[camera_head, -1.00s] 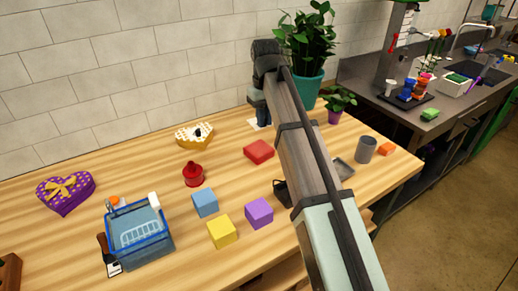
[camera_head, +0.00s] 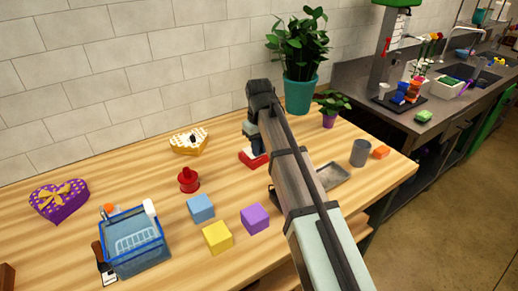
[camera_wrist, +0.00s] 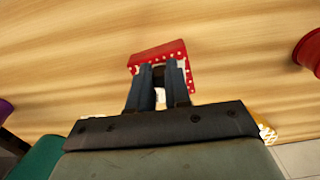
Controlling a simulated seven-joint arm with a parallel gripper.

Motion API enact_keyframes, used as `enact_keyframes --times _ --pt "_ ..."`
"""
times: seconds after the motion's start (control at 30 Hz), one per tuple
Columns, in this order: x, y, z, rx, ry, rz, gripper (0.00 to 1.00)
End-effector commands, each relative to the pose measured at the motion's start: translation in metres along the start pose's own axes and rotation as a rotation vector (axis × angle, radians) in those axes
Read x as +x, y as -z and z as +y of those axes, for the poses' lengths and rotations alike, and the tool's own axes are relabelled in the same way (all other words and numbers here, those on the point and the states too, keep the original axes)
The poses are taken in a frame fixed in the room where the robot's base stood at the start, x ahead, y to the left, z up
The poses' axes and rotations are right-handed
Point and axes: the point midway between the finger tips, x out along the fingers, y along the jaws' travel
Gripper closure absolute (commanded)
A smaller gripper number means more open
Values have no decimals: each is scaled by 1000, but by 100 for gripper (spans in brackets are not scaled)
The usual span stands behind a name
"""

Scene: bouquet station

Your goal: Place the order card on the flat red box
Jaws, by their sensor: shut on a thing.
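The flat red box (camera_head: 246,157) lies on the wooden table, partly hidden behind my arm in the head view. In the wrist view the box (camera_wrist: 158,52) shows a red top and white-dotted sides. My gripper (camera_head: 253,150) is right at the box, with its fingers pointing down over it. In the wrist view the fingers (camera_wrist: 158,72) overlap the box and are shut on a thin white piece, the order card (camera_wrist: 160,97). Only a small patch of the card shows. I cannot tell whether it touches the box.
A red round object (camera_head: 188,181), a blue cube (camera_head: 201,208), a yellow cube (camera_head: 217,237) and a purple cube (camera_head: 255,218) stand left and in front. A blue basket (camera_head: 137,245) is at the front left. A grey tray (camera_head: 333,176) and cup (camera_head: 360,152) stand right.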

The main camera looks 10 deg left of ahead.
Motion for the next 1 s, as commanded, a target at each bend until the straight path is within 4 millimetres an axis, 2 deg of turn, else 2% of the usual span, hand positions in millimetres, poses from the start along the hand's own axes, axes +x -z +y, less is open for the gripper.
enact_keyframes --times 0.07,0.43,0.47,0.7,1.0 --pt "6 0 0 0 0 0 100" --pt "8 0 0 0 0 0 100" --pt "8 0 0 0 0 0 80" --pt "8 0 0 0 0 0 57" --pt "6 0 0 0 0 0 57"
